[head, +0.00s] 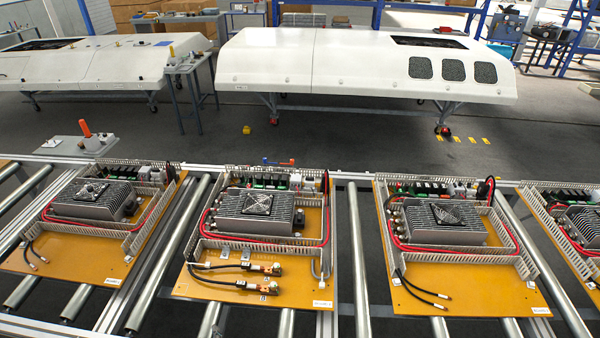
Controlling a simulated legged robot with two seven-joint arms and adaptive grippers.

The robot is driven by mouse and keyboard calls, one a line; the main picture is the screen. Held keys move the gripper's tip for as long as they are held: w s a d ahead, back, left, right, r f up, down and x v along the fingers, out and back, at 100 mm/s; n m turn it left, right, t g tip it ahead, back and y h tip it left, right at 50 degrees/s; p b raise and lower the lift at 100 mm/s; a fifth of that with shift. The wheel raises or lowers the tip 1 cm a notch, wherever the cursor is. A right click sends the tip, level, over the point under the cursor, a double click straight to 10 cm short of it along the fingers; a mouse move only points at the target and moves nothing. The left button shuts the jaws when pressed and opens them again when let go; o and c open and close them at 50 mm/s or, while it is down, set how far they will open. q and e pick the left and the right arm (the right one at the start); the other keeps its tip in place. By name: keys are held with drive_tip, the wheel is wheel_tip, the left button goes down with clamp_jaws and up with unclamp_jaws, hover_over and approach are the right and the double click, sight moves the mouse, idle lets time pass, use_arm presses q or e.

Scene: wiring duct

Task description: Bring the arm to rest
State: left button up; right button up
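Neither of my arms nor grippers shows in the head view. Several orange-yellow boards lie in a row on a roller conveyor. The centre-left board (217,287) carries a grey finned unit with a fan (257,205), slotted grey wiring duct (325,225) and red cables (203,222). Two black cables (225,274) on it run to copper-coloured parts near its front. The board to its right (480,292) and the left board (85,262) have similar finned units, with loose black cable ends on the bare front area.
Metal rollers (360,265) show between the boards. A grey plate with an orange-handled tool (85,130) sits at the conveyor's back left. Large white housings (300,65) on wheeled stands are beyond, with open grey floor between. A fourth board is cut off at right.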

use_arm(q)
drive_tip(key=s+d+r+n+g+h, duration=0.15)
drive_tip(key=s+d+n+g, duration=0.25)
drive_tip(key=s+n, duration=0.7)
drive_tip(key=s+d+n+g+h, duration=0.3)
drive_tip(key=s+n, duration=0.6)
drive_tip(key=n, duration=0.3)
drive_tip(key=s+f+g, duration=0.2)
drive_tip(key=s+f, duration=0.1)
drive_tip(key=f, duration=2.5)
drive_tip(key=s+a+f+g, duration=0.1)
drive_tip(key=s+a+f, duration=0.1)
drive_tip(key=s+f, duration=1.1)
drive_tip(key=s, duration=0.3)
drive_tip(key=shift+s+f, duration=0.3)
drive_tip(key=shift+f, duration=0.1)
use_arm(e)
drive_tip(key=shift+s+d+f, duration=0.1)
drive_tip(key=shift+s+d, duration=0.2)
drive_tip(key=shift+d, duration=0.4)
use_arm(q)
drive_tip(key=shift+a, duration=0.1)
